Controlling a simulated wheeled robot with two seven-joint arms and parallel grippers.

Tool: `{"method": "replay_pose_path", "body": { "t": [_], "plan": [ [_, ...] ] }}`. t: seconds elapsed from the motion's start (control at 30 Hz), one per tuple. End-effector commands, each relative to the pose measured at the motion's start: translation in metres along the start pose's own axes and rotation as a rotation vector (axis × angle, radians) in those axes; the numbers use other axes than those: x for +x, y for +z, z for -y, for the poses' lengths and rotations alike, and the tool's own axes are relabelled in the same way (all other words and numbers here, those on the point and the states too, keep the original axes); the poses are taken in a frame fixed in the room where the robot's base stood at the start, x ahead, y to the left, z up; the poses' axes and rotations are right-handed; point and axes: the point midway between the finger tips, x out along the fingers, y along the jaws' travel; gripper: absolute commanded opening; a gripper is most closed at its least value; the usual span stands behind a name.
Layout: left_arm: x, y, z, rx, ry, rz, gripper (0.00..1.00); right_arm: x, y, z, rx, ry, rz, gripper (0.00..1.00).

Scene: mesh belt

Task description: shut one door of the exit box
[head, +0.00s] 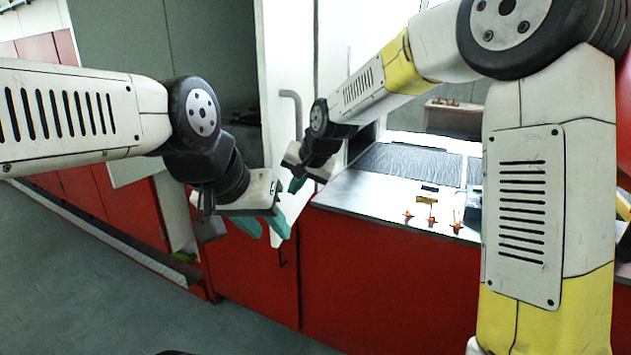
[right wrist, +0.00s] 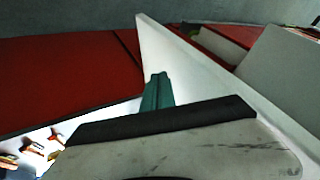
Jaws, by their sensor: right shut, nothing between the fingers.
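A white door (head: 279,70) with a grey bar handle stands swung out edge-forward in the middle of the head view. Its white panel (right wrist: 190,75) also crosses the right wrist view diagonally. My right gripper (head: 297,184) is shut and empty, beside the door's lower right edge in the head view. In the right wrist view its teal finger (right wrist: 157,92) is close to the door's face; I cannot tell if they touch. My left gripper (head: 265,229) is open and empty, its teal fingertips apart in front of the door's lower part. The box interior is mostly hidden.
A mesh belt (head: 410,163) lies behind the right arm, with a metal ledge (head: 370,205) before it carrying several small orange-and-yellow items. Red cabinet panels (head: 390,270) stand below. A grey panel (head: 120,70) is at left. Grey floor (head: 110,290) is clear at lower left.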

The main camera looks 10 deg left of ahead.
Motion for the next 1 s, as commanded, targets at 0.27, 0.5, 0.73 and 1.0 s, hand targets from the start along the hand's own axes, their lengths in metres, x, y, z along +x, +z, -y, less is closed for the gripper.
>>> {"method": "replay_pose_path", "body": {
  "t": [0.27, 0.5, 0.73, 1.0],
  "plan": [
    [0.000, 0.000, 0.000, 0.000, 0.000, 0.000, 0.36, 0.009, 0.000, 0.016, 0.000, 0.001, 0.001, 0.00],
    [0.000, 0.000, 0.000, 0.000, 0.000, 0.000, 0.36, 0.009, 0.000, 0.016, 0.001, 0.001, 0.000, 0.00],
    [0.000, 0.000, 0.000, 0.000, 0.000, 0.000, 0.36, 0.011, 0.001, 0.021, 0.000, 0.001, 0.001, 0.00],
    [0.000, 0.000, 0.000, 0.000, 0.000, 0.000, 0.36, 0.031, 0.002, 0.058, -0.004, 0.000, 0.003, 0.00]
  ]
}}
